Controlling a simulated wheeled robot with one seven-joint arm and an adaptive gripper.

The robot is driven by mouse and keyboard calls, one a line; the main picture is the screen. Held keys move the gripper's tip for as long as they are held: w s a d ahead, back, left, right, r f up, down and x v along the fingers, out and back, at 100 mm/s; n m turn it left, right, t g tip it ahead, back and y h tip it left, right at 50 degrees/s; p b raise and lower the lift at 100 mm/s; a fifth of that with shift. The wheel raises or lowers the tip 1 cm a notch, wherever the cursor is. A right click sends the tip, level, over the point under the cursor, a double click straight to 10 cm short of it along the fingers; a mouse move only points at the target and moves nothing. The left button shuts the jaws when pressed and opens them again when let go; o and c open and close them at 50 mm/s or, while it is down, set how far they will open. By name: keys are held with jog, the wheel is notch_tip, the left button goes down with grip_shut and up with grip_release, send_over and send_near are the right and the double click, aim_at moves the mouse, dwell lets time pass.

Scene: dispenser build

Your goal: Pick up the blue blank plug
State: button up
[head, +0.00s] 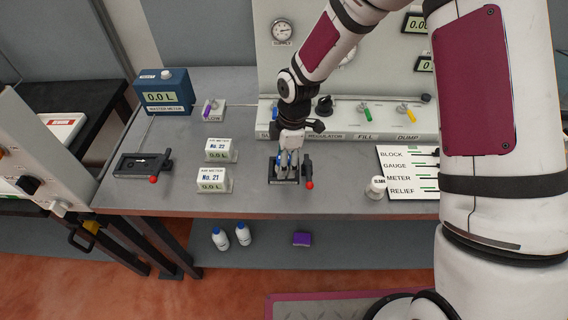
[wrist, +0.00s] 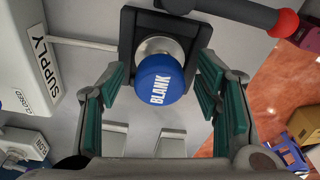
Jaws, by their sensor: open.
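The blue blank plug (wrist: 160,80) shows in the wrist view, a round blue cap marked BLANK on a silvery metal collar. It sits in a black square fixture (wrist: 129,25) at the top centre of that view. My gripper (wrist: 160,88) is open, with one green-padded finger on each side of the plug. I see gaps between the pads and the cap. In the head view my gripper (head: 287,168) points down over the black fixture with the red-knobbed lever, at the middle of the bench, and largely hides the plug.
The lever's red knob (head: 309,185) stands just right of my gripper. Meter No. 21 (head: 212,180) and meter No. 22 (head: 221,150) stand to the left. The labelled board (head: 405,172) and a white cylinder (head: 376,187) are on the right. The panel (head: 350,127) rises behind.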

jog(key=shift+f, duration=0.3)
jog(key=shift+c, duration=0.6)
jog(key=c, duration=1.2)
jog(key=shift+r, duration=0.1)
jog(key=shift+c, duration=0.2)
